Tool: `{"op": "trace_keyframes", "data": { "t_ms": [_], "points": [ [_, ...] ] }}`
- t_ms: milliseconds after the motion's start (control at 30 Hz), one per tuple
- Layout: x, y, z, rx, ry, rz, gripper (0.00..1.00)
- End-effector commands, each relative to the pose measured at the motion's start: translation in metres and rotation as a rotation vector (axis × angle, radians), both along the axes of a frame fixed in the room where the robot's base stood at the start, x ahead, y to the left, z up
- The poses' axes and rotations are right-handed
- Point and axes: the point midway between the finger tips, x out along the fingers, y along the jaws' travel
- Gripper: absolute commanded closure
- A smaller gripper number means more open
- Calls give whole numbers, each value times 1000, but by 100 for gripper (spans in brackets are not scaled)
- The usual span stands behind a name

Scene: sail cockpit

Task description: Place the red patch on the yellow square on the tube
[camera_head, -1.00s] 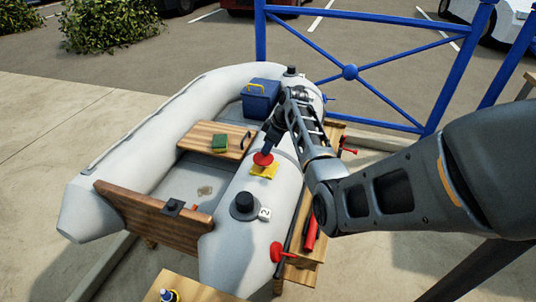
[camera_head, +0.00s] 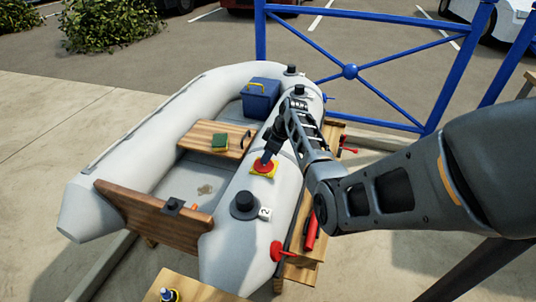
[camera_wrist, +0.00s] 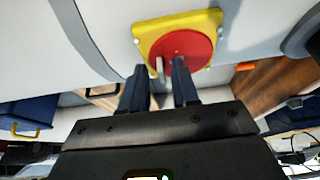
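The red patch (camera_wrist: 181,50) is a round disc with a small pale upright tab. It lies over the yellow square (camera_wrist: 146,47) on the grey tube (camera_wrist: 262,28), with yellow showing around much of it. In the wrist view the disc sits towards the lower right of the square. In the head view the red patch (camera_head: 263,167) is also over the yellow square (camera_head: 264,176). My gripper (camera_wrist: 158,66) is right at the patch. Its two dark fingers stand apart on either side of the tab, with gaps showing, so it looks open.
A black round fitting (camera_head: 243,204) stands on the tube nearer the camera. A wooden thwart (camera_head: 207,140) with a green sponge (camera_head: 220,141) and a blue box (camera_head: 260,97) are inside the boat. A red-handled clamp (camera_head: 283,251) is at the tube's near outer side.

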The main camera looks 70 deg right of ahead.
Motion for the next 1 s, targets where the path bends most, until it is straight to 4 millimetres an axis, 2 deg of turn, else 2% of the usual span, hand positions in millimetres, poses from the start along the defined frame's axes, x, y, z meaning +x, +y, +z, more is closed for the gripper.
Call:
{"op": "trace_keyframes", "data": {
  "t_ms": [167,333,800,1000],
  "points": [
    [0,1,-1,3,2,1,69],
    [-3,1,7,3,1,1,69],
    [-36,-3,90,-1,-1,0,69],
    [-44,-4,110,0,0,0,69]
  ]
}}
